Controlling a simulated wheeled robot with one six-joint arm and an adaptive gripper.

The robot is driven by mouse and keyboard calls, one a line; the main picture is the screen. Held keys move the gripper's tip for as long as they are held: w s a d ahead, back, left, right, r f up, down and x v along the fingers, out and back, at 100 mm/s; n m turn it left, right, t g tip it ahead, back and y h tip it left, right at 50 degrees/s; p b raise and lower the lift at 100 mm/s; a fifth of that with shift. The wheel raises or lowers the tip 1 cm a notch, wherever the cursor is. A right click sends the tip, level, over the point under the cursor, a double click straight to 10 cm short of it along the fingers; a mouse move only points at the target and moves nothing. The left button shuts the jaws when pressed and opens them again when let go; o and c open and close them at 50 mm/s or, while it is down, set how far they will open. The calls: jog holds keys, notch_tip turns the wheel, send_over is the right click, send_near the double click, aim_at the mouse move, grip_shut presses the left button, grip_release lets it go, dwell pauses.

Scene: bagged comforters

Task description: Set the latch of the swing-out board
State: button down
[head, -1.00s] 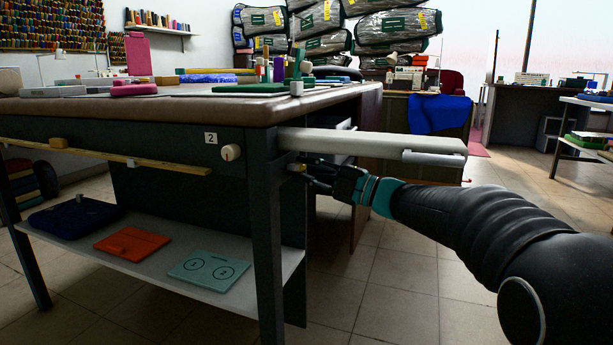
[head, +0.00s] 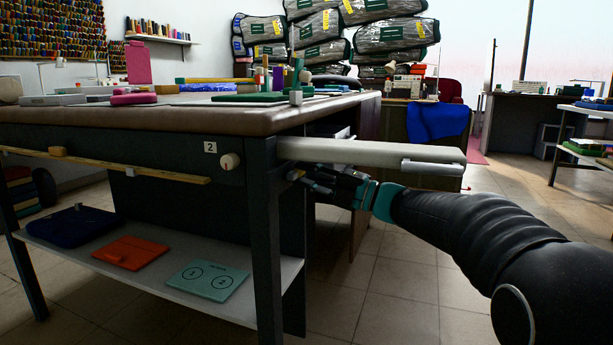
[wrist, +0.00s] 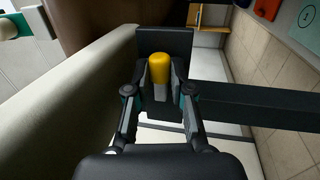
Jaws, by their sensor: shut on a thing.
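The swing-out board (head: 350,152) is a pale slab standing out level from the right end of the work table (head: 150,118). A grey bar lies along its outer edge. My gripper (head: 302,178) is just under the board's inner end, beside the dark table leg. In the wrist view, my gripper (wrist: 158,92) is shut on the yellow-tipped latch knob (wrist: 158,68), with a finger on each side. The knob stands in front of a dark plate (wrist: 178,42). The board also shows at the left of the wrist view (wrist: 70,95). The rest of the latch is hidden.
A knob (head: 229,161) by the number 2 plate (head: 210,147) is on the table front, with a wooden rail (head: 120,166) to its left. The lower shelf (head: 150,278) holds blue, orange and teal flat items. Open tiled floor lies to the right.

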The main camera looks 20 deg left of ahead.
jog(key=c, duration=1)
grip_release()
jog(key=v, duration=1.2)
